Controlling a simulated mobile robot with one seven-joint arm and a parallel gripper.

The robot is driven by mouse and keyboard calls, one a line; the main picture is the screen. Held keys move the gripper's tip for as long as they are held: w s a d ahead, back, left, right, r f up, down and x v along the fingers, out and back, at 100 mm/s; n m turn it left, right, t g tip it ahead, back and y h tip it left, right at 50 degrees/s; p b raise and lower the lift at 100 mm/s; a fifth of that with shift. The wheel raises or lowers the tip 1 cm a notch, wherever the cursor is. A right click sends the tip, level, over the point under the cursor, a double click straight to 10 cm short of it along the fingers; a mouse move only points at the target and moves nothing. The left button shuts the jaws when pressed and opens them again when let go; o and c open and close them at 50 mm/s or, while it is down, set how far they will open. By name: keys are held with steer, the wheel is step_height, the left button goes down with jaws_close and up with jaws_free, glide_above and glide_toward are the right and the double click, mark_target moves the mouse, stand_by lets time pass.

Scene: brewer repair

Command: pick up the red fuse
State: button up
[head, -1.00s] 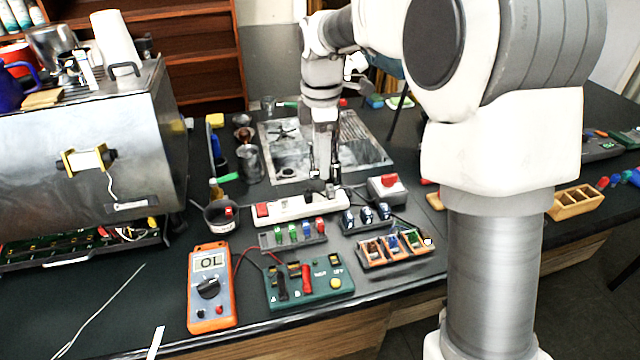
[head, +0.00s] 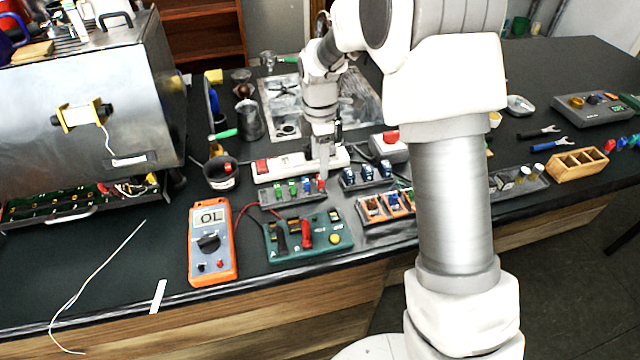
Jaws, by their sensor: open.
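The red fuse (head: 321,184) stands at the right end of a grey rack (head: 272,203), beside several green and blue-green fuses (head: 293,188). My gripper (head: 323,174) points down right at the red fuse, its fingertips partly in front of and just above it. The jaws are open, seen nearly edge-on. I cannot tell whether a finger touches the fuse.
A white power strip (head: 290,165) with a red switch lies just behind the rack. A rack of blue parts (head: 366,178) stands to the right. A green tester board (head: 310,238) and an orange multimeter (head: 211,255) lie in front. A dark cup (head: 221,180) stands left.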

mark_target(320, 183)
steer(key=f, duration=0.5)
steer(key=shift+s, duration=0.35)
jaws_close()
